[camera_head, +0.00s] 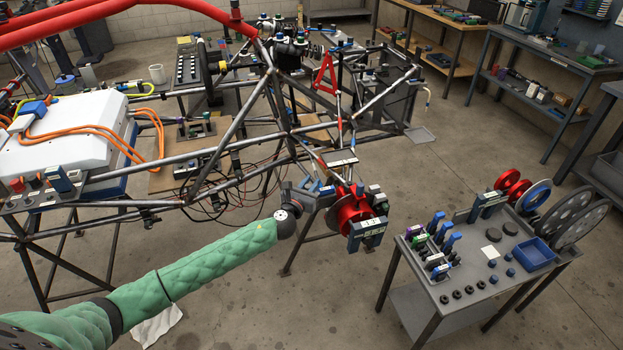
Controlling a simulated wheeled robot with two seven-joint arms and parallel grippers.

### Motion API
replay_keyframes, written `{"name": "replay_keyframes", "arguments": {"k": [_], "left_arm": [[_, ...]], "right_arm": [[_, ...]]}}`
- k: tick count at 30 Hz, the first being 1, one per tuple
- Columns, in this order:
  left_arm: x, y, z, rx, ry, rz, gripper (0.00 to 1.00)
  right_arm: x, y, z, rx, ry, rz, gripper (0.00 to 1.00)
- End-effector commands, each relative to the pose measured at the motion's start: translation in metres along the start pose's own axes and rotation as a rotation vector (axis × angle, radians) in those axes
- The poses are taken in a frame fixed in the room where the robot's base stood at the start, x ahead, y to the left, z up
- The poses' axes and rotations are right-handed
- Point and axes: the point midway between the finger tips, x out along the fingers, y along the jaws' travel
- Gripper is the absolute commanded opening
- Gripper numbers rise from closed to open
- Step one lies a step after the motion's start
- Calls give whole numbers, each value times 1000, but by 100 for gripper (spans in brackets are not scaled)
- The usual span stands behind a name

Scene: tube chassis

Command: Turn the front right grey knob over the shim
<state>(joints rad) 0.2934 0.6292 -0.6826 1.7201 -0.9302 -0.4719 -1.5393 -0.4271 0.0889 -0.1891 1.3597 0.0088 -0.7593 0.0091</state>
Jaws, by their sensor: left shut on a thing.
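My left arm, in a green quilted sleeve, reaches in from the lower left to the front right corner of the tube chassis (252,172). My left gripper (322,194) is at the left side of the red hub (348,208) there. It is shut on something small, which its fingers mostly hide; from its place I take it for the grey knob. The shim is too small to make out. Grey and dark blocks (368,232) sit at the right and lower side of the hub. My right gripper is not in view.
A grey cart (476,300) with clamps, discs and a blue bin (534,255) stands to the right. Red padded tubes (115,12) cross the upper left. A white box (60,138) with orange cables lies on the chassis. The floor between chassis and cart is mostly clear.

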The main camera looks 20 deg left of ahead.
Motion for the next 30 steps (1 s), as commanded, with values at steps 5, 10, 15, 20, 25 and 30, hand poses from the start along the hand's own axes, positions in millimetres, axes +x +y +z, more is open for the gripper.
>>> {"name": "replay_keyframes", "arguments": {"k": [5, 10, 15, 20, 25, 30], "left_arm": [[0, 1, 3, -4, 2, 147, 0], [0, 4, 2, -4, 1, 307, 0], [-2, 6, 0, -4, 1, 457, 0], [-2, 8, 0, -3, 2, 577, 0], [-4, 10, -1, -2, 1, 674, 0], [-4, 12, 0, -1, 1, 735, 0]], "right_arm": [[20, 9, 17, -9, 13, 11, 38], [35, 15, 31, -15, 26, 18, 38], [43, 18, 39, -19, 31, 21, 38], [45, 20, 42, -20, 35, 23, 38], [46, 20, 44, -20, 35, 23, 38], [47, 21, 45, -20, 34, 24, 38]]}}
